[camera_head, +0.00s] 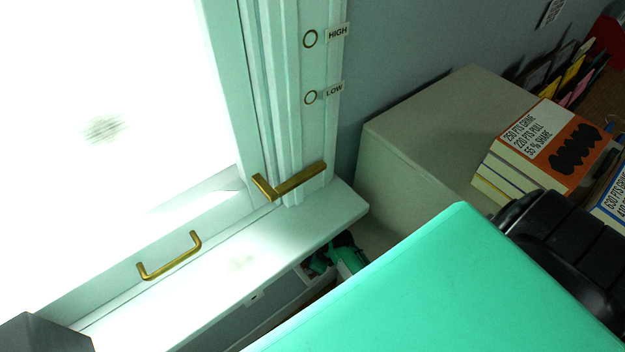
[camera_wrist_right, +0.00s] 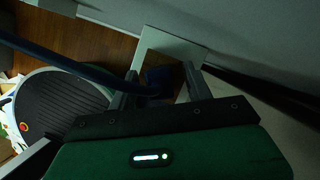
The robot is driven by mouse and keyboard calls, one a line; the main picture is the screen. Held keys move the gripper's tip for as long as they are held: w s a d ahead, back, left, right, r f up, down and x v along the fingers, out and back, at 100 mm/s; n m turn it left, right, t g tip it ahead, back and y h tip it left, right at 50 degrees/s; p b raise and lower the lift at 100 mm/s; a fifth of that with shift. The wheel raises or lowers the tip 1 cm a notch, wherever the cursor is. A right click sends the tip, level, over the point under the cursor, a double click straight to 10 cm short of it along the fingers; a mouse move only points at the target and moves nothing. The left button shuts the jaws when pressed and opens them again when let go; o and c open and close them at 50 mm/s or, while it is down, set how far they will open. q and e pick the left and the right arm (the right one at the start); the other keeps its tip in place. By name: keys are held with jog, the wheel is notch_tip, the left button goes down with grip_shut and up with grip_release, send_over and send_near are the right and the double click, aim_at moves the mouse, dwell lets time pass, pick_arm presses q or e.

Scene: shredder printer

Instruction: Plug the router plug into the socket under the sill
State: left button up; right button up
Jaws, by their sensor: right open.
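My right gripper (camera_wrist_right: 160,73) has its two fingers apart in the right wrist view. A dark blue plug-like piece (camera_wrist_right: 158,84), likely the router plug, sits between the fingers, with a blue cable (camera_wrist_right: 70,62) running in from the left. Whether the fingers touch it is unclear. A pale square-edged plate (camera_wrist_right: 172,38) lies just beyond the fingertips; I cannot tell if it is the socket. In the head view, part of my green right gripper (camera_head: 340,258) shows below the white window sill (camera_head: 240,262); the sill hides the rest. My left gripper is not seen.
The window has a brass pull (camera_head: 170,258) and a brass latch (camera_head: 290,182) above the sill. A beige cabinet (camera_head: 430,125) and stacked books (camera_head: 545,150) stand at right.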

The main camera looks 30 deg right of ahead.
grip_shut()
jog(key=shift+r, duration=0.15)
jog(key=shift+r, duration=0.6)
notch_tip(320, 180, up, 2)
jog(key=shift+r, duration=0.1)
jog(key=s+d+b, duration=0.1)
jog(key=s, duration=1.7)
jog(key=shift+d, duration=0.2)
